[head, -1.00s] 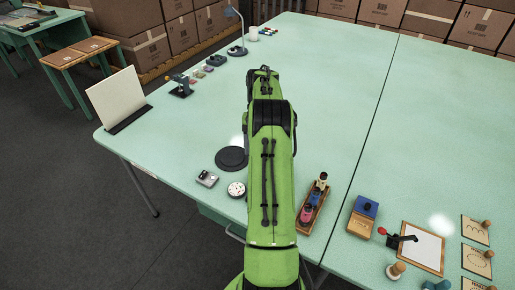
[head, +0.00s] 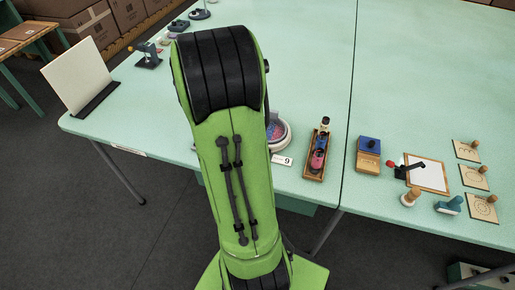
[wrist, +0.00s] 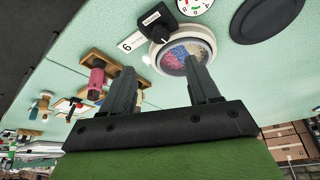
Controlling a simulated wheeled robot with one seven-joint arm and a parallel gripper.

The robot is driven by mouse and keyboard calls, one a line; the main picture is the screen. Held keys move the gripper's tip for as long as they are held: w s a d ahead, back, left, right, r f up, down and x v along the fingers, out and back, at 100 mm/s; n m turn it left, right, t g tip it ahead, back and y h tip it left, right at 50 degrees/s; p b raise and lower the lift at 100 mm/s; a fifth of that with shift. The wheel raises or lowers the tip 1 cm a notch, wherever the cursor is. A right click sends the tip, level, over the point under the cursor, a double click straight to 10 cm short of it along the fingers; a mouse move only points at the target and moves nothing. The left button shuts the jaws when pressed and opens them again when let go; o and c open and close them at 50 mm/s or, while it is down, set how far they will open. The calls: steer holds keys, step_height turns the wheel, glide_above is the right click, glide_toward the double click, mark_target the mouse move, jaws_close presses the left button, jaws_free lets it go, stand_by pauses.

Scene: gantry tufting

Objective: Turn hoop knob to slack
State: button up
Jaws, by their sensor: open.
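The hoop (wrist: 186,50) is a round white-rimmed frame with pink, blue and yellowish tufting, lying on the table. In the head view the hoop (head: 284,132) shows only in part, beside my arm. A black hoop knob (wrist: 155,25) with a small white label sits at the hoop's rim; the label and the knob's setting are too small to read. My gripper (wrist: 158,75) is open and empty. Its fingers point toward the hoop, with the right finger overlapping the hoop in the picture. The knob is beyond the fingertips and not between them. In the head view my arm hides the gripper.
A number 9 card (wrist: 131,42) lies beside the knob. A white dial (wrist: 196,5) and a dark disc (wrist: 266,18) lie nearby. A wooden tray (head: 315,165) with spools stands right of the hoop. Farther right are a blue-topped block (head: 368,153) and several stamps.

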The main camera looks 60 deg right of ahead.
steer(key=b+x, duration=0.2)
steer(key=x, duration=0.9)
steer(key=shift+w+f, duration=0.1)
steer(key=shift+f, duration=0.3)
steer(key=shift+c, duration=0.2)
steer(key=c, duration=1)
steer(key=shift+n+b, duration=0.3)
steer(key=n+t+b, duration=0.2)
steer(key=n, duration=0.5)
steer(key=n+t+b, duration=0.1)
steer(key=n, duration=0.1)
steer(key=n+t+y+b, duration=0.1)
steer(key=n, duration=0.1)
steer(key=shift+s+d+n, duration=0.1)
steer(key=shift+s+n, duration=0.2)
steer(key=shift+t+b, duration=0.3)
